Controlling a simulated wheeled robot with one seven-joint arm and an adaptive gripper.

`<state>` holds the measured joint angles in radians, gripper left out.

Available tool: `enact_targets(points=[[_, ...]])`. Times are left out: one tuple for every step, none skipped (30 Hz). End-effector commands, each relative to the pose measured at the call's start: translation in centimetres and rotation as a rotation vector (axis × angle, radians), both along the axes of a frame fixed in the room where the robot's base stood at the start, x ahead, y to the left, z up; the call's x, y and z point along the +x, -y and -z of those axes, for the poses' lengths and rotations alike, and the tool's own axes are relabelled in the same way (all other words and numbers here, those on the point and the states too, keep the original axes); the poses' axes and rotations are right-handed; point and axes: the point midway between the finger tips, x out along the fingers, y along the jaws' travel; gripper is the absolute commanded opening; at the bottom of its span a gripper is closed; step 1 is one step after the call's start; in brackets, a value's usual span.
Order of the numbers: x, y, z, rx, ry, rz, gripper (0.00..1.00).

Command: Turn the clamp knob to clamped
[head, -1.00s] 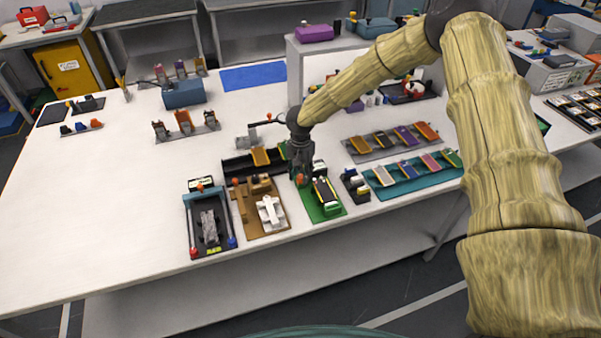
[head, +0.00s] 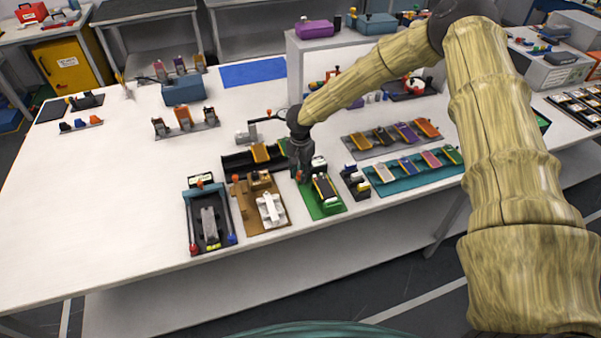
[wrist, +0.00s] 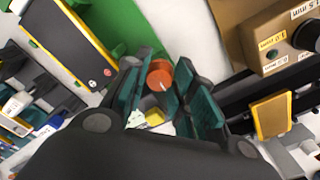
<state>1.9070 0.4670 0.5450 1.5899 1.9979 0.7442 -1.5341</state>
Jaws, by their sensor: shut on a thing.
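The clamp knob (wrist: 160,75) is orange with a pale line on its face. In the wrist view it sits between the two dark green finger pads of my gripper (wrist: 166,88), which is shut on it. In the head view the knob (head: 299,175) shows only as a small orange spot at my gripper's tips (head: 300,172). It is at the back left of the green fixture (head: 318,212), which carries a dark, yellow-edged pouch cell (head: 325,188). The cell also shows at the upper left in the wrist view (wrist: 68,50). Which setting the knob points to cannot be read.
A brown fixture (head: 243,212) stands close on the left, with a black fixture (head: 192,215) beyond it. A small dark holder (head: 352,182) and a teal rack (head: 398,188) stand to the right.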

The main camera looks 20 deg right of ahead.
Motion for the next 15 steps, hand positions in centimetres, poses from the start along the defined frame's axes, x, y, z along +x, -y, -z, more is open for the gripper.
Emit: enact_targets(points=[[-0.06, 0.00, 0.29, 0.003, -0.001, 0.028, 0.02], [-0.06, 0.00, 0.26, 0.002, -0.001, 0.046, 0.02], [-0.06, 0.01, 0.23, 0.001, -0.001, 0.070, 0.02], [-0.04, 0.01, 0.20, 0.001, -0.001, 0.089, 0.02], [-0.02, -0.01, 0.16, 0.001, 0.000, 0.105, 0.02], [0.01, -0.01, 0.13, 0.001, 0.000, 0.125, 0.02], [0.01, 0.01, 0.11, 0.001, 0.001, 0.138, 0.02], [0.01, 0.01, 0.10, 0.001, 0.001, 0.149, 0.02], [0.01, 0.04, 0.08, 0.000, 0.000, 0.162, 0.02], [0.01, 0.04, 0.07, 0.000, 0.000, 0.169, 0.02], [0.01, 0.04, 0.06, 0.000, 0.000, 0.174, 0.02], [0.01, 0.04, 0.04, 0.000, 0.000, 0.179, 0.02], [0.01, 0.03, 0.03, 0.000, 0.000, 0.181, 0.02], [0.01, 0.03, 0.02, 0.000, 0.000, 0.182, 0.02], [0.01, 0.03, 0.02, -0.001, 0.001, 0.182, 0.02]])
